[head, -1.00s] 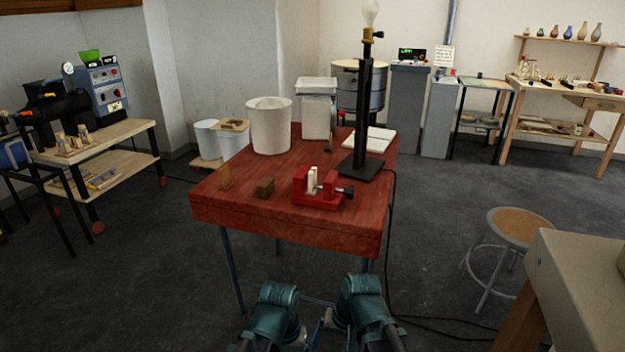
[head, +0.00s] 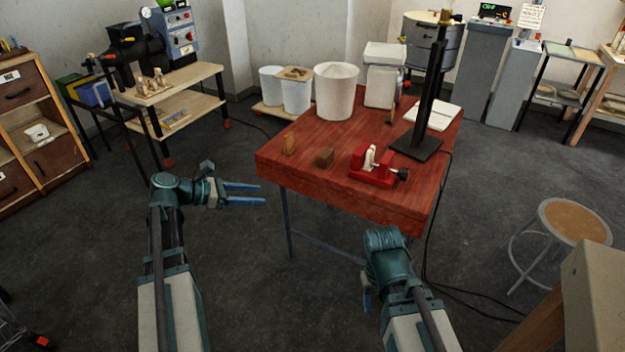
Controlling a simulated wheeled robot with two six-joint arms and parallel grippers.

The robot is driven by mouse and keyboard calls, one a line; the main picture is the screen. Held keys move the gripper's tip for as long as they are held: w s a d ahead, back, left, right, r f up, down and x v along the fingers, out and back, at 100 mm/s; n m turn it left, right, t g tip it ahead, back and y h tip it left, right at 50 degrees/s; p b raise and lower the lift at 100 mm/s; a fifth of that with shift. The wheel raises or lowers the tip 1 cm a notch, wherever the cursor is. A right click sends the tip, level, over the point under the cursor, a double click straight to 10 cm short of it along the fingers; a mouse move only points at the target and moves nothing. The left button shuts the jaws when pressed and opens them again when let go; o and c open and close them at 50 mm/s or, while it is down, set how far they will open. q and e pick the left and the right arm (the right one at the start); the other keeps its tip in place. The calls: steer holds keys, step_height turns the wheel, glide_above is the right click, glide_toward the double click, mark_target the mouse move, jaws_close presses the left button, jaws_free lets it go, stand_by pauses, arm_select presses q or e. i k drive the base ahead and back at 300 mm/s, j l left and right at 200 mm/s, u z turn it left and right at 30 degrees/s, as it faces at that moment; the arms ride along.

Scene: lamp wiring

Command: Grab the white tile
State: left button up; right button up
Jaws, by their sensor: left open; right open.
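A flat white piece (head: 437,115) lies on the red wooden table (head: 330,178) at its far right, behind the black lamp base; it may be the tile, but I cannot tell for sure. A small white piece (head: 371,157) stands upright in the red vise (head: 376,175) near the table's front edge. My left gripper (head: 263,194) is open and empty, left of the table's front corner, its fingers pointing right. My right gripper (head: 367,298) is in front of the table, partly hidden by its own wrist. Both are well away from the flat white piece.
The tall black lamp (head: 430,85) stands on the table's right side, its cord hanging down. White bins (head: 336,90) stand at the back. A stool (head: 573,222) stands at right, a shelf cabinet (head: 35,135) at left.

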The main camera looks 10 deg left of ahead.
mark_target(366, 167)
steer(key=j+z, duration=0.1)
steer(key=z, duration=0.35)
steer(key=i+j+z, duration=0.1)
steer(key=z, duration=0.35)
steer(key=j+z, duration=0.35)
steer(key=j, duration=0.3)
steer(key=j+z, duration=0.4)
steer(key=j, duration=0.85)
steer(key=k+j, duration=0.1)
steer(key=j, duration=0.55)
steer(key=z, duration=0.05)
